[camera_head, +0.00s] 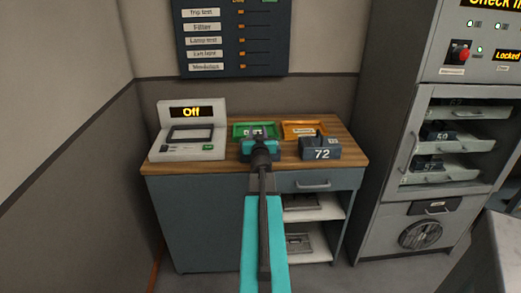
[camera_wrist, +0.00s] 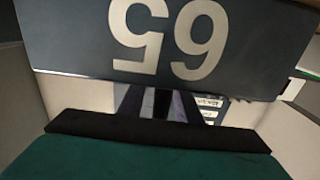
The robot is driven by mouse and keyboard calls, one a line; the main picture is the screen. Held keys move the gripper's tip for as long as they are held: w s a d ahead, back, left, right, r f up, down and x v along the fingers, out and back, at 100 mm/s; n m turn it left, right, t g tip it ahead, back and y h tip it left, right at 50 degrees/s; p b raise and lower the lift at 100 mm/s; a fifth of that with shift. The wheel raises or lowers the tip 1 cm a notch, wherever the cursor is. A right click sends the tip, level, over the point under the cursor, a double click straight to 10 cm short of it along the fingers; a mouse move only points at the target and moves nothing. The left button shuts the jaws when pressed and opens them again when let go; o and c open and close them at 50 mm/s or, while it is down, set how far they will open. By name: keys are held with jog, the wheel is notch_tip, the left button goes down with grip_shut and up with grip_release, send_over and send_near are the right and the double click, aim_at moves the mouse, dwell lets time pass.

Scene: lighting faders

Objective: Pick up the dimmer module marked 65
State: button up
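The dimmer module marked 65 (camera_wrist: 170,38) fills the top of the wrist view. Its dark face and white number appear upside down and very close. My gripper (camera_head: 259,147) is over the desk, at the front of the green tray, in the head view. It covers most of a dark block (camera_head: 246,158) there, whose number is hidden. In the wrist view, dark finger-like parts of my gripper (camera_wrist: 160,103) reach to the edge of the module's face. Their tips are hidden behind it, so I cannot tell whether they hold it.
A module marked 72 (camera_head: 321,152) stands to the right, by an orange tray (camera_head: 303,130). The green tray (camera_head: 240,130) is behind my gripper. A console reading Off (camera_head: 190,135) is at left. A tall rack (camera_head: 455,145) with shelved modules stands right of the wooden desk (camera_head: 215,168).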

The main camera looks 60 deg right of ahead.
grip_shut()
jog(key=shift+r, duration=0.1)
dwell(1.1)
